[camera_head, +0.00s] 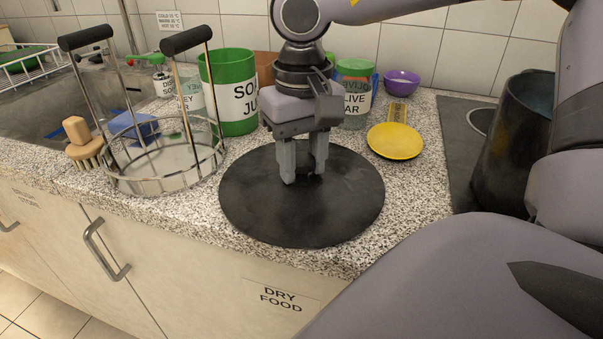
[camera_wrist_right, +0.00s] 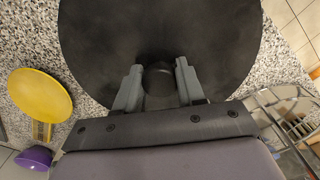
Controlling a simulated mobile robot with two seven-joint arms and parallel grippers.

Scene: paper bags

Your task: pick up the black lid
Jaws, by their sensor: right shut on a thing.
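The black lid (camera_head: 250,205) is a large round dark disc lying flat on the speckled counter, and it fills the upper middle of the right wrist view (camera_wrist_right: 160,30). My right gripper (camera_head: 303,180) points down at the middle of the lid. In the right wrist view its two fingers (camera_wrist_right: 158,85) stand on either side of a small round dark knob (camera_wrist_right: 158,72) on the lid and are shut on it. The fingers hide most of the knob in the head view. My left gripper is not in view.
A metal rack with black handles (camera_head: 165,185) stands left of the lid. A dark pot (camera_head: 515,150) stands at right.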

